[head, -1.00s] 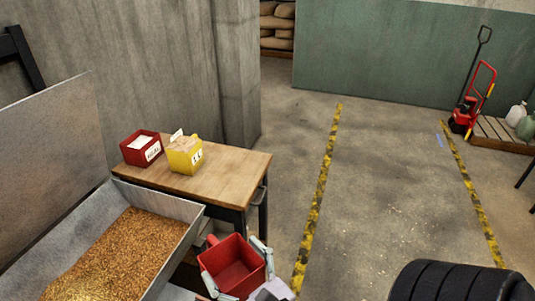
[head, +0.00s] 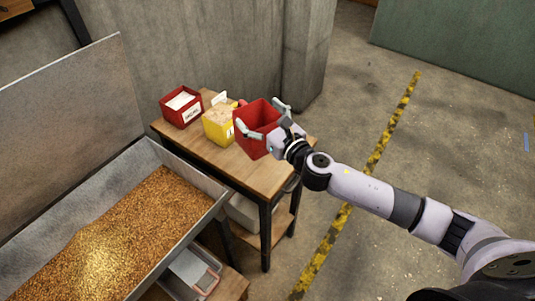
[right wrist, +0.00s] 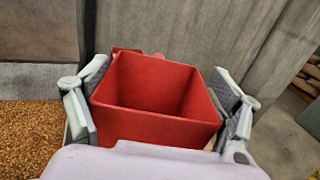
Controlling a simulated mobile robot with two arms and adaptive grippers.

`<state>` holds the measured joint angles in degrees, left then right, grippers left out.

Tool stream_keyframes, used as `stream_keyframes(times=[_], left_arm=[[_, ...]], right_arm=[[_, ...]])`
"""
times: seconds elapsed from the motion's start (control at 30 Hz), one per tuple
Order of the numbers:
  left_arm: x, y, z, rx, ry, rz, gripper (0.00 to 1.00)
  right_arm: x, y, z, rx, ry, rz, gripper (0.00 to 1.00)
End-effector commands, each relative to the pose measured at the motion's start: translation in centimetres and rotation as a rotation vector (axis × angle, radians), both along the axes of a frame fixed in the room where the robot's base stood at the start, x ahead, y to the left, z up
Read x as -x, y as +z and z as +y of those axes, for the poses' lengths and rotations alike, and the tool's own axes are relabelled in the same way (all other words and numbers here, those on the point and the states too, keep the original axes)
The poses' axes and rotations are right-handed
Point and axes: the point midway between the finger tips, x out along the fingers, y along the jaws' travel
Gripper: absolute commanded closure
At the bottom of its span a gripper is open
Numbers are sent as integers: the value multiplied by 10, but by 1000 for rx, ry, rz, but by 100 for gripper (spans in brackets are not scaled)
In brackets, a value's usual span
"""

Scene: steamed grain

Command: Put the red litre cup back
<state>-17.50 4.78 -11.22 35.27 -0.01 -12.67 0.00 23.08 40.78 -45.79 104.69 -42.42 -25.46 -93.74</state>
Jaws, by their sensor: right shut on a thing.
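The red litre cup (head: 255,139) is an empty, square, open-topped cup, held upright or nearly so over the right part of the small wooden table (head: 262,175). My right gripper (head: 262,116) is shut on it, with one finger on each side. In the right wrist view the cup (right wrist: 155,125) fills the middle between the two fingers. Its underside is hidden, so I cannot tell whether it touches the table top. My left gripper is not in view.
A yellow box (head: 217,128) with light contents stands just left of the cup, partly behind it. A labelled red box (head: 182,107) stands farther left. A metal trough (head: 205,213) of grain (head: 110,245) is in front. A concrete wall (head: 200,50) rises behind the table.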

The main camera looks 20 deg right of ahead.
Motion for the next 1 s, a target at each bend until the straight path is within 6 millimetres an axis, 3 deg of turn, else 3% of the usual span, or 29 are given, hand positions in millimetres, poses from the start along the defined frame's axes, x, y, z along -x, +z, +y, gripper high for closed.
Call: stream_keyframes(times=[0.03,0.13,0.23,0.33,0.57,0.8,1.0], left_arm=[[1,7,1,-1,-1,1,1],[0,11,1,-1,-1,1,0],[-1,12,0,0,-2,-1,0],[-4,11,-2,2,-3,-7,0],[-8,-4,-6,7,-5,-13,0],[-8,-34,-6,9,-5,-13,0],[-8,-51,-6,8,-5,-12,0]], right_arm=[[-18,20,-12,6,-12,-8,76],[-40,37,-28,4,-29,-7,76],[-51,47,-38,1,-41,-4,76],[-56,43,-43,-3,-48,1,76],[-56,-14,-43,-5,-50,4,76],[-56,-79,-43,-5,-50,2,76],[-57,-105,-43,-3,-49,-3,76]])
